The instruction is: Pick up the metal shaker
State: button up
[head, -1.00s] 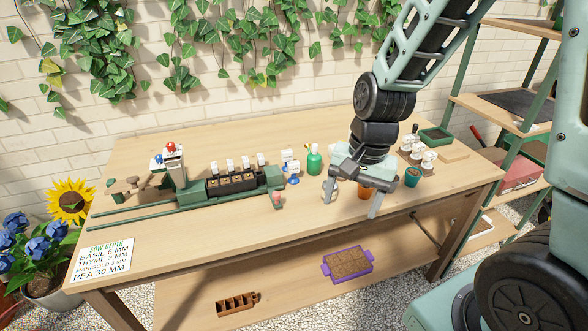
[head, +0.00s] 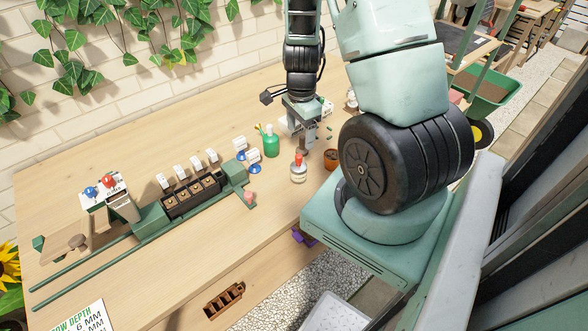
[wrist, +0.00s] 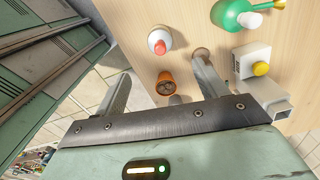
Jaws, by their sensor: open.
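A small pale, silvery shaker (head: 298,173) with a red top stands upright on the table, in front of my gripper in the head view. It also shows near the top of the wrist view (wrist: 158,40), where its red top faces the camera. My gripper (head: 300,137) is above the table just behind the shaker. In the wrist view my gripper's two fingers (wrist: 162,70) are wide apart with nothing held between them. The shaker is beyond the fingertips and apart from them.
A terracotta pot (head: 331,160) is right of the shaker and also shows in the wrist view (wrist: 166,88). Farther left is a black seed tray (head: 192,200) on a green rail. The table (head: 225,250) in front is clear.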

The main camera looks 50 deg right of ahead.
aim_at(299, 164)
notch_tip(299, 164, down, 8)
jog(key=shift+f+p, duration=0.1)
jog(key=shift+p, duration=0.35)
jog(key=shift+w+f+p, duration=0.1)
jog(key=shift+f+p, duration=0.95)
jog(key=shift+f, duration=1.6)
jog(key=c, duration=1.1)
jog(key=shift+c, duration=0.2)
jog(key=shift+r, duration=0.2)
notch_tip(299, 164, up, 10)
jog(key=shift+f+b, duration=0.15)
jog(key=shift+b, duration=0.85)
